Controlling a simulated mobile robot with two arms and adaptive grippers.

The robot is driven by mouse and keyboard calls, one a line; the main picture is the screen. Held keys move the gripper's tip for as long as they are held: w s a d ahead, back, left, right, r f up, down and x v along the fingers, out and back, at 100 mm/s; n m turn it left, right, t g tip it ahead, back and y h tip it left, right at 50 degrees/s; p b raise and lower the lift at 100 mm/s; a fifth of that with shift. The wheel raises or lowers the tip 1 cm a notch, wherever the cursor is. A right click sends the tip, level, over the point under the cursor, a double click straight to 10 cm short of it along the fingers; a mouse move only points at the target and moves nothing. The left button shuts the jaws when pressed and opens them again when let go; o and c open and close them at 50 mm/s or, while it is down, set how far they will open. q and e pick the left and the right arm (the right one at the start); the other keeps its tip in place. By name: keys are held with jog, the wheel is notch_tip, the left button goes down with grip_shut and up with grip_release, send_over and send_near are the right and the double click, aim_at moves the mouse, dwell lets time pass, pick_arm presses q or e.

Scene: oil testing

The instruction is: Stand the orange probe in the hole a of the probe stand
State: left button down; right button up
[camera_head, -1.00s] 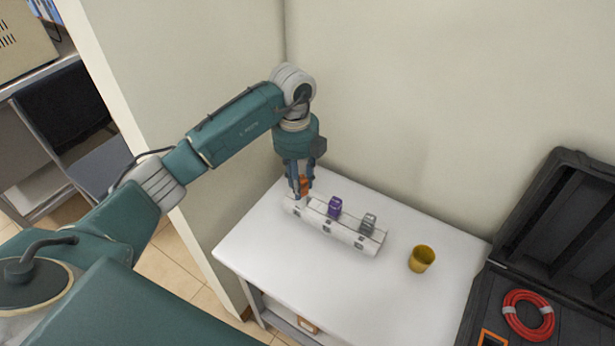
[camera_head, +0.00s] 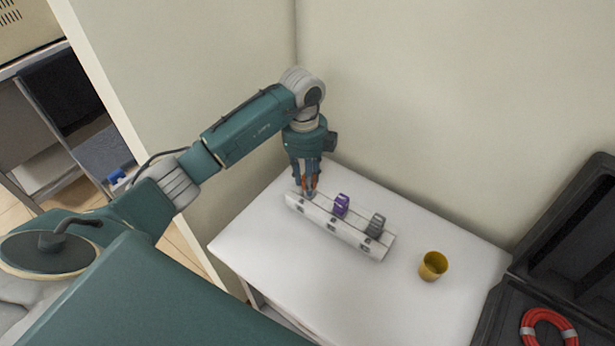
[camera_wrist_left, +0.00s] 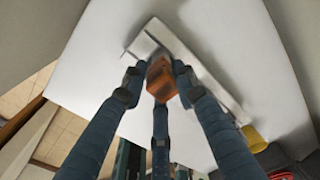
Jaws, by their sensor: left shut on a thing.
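The white probe stand (camera_head: 330,229) lies on the table in the head view. It also shows behind the fingers in the left wrist view (camera_wrist_left: 213,88). A purple probe (camera_head: 341,204) stands in its middle and a grey probe (camera_head: 376,225) stands near its right end. My left gripper (camera_head: 309,190) points down over the stand's left end. It is shut on the orange probe (camera_wrist_left: 161,78), which shows between the fingers in the wrist view. The fingers hide most of the probe in the head view, and I cannot tell how deep its lower end sits. My right gripper is not in view.
A yellow cup (camera_head: 433,266) stands on the white table (camera_head: 262,243) right of the stand. An open black case (camera_head: 563,262) with a red coil (camera_head: 548,331) is at the far right. Walls stand close behind and left of the table. The table's front is clear.

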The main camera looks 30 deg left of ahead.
pick_arm(q)
jog(key=shift+f, duration=0.25)
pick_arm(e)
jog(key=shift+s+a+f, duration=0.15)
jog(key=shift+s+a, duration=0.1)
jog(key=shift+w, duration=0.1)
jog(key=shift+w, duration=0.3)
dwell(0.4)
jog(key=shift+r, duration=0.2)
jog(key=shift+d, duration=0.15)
pick_arm(q)
jog(key=shift+f, duration=0.55)
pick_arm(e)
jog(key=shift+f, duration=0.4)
